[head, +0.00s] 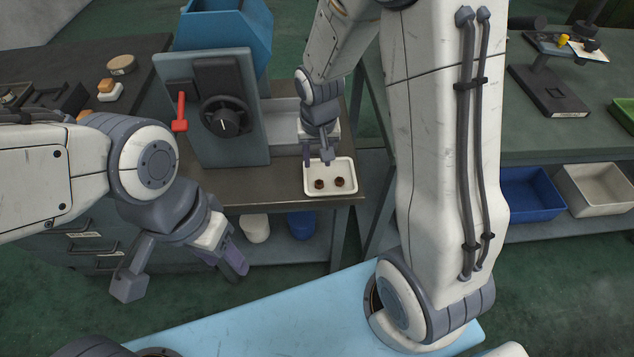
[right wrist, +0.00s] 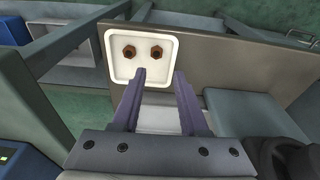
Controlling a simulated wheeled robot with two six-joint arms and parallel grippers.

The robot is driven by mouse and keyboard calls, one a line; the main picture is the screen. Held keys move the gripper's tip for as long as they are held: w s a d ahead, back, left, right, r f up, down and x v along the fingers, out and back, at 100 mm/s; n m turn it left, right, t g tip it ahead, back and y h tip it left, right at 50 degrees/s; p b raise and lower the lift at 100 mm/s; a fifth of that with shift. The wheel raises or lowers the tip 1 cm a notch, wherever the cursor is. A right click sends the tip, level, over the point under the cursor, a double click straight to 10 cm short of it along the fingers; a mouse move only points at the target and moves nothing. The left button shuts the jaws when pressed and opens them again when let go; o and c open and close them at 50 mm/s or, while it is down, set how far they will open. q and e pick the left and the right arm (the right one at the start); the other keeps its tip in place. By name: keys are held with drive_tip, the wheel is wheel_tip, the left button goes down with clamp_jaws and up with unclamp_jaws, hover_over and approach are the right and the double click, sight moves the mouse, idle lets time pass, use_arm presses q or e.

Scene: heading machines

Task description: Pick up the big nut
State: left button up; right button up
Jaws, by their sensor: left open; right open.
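Two brown nuts lie side by side in a white tray (head: 345,165): one nut on the left (head: 319,184) and one on the right (head: 339,181). They look close in size, so I cannot tell surely which is the big nut. In the right wrist view the left nut (right wrist: 129,51) and right nut (right wrist: 156,53) sit in the white tray (right wrist: 112,70), beyond my fingertips. My right gripper (head: 319,162) is open and empty, above the tray's back part; its purple fingers also show in the wrist view (right wrist: 160,74). My left gripper (head: 228,262) is open and empty, low at the left, away from the tray.
The tray stands near the front edge of a dark bench (head: 275,188). A machine with a black handwheel (head: 226,115) and red lever (head: 181,112) stands left of the tray. A blue bin (head: 530,194) and a pale bin (head: 597,190) sit on a lower shelf at right.

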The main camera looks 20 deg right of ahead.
sight(319, 183)
drive_tip(key=f, duration=0.3)
drive_tip(key=w+f+b, duration=0.1)
drive_tip(key=f, duration=0.3)
drive_tip(key=w+d+f, duration=0.1)
drive_tip(key=f, duration=0.2)
drive_tip(key=shift+d+f, duration=0.1)
drive_tip(key=shift+f, duration=0.2)
drive_tip(key=shift+s, duration=0.1)
clamp_jaws()
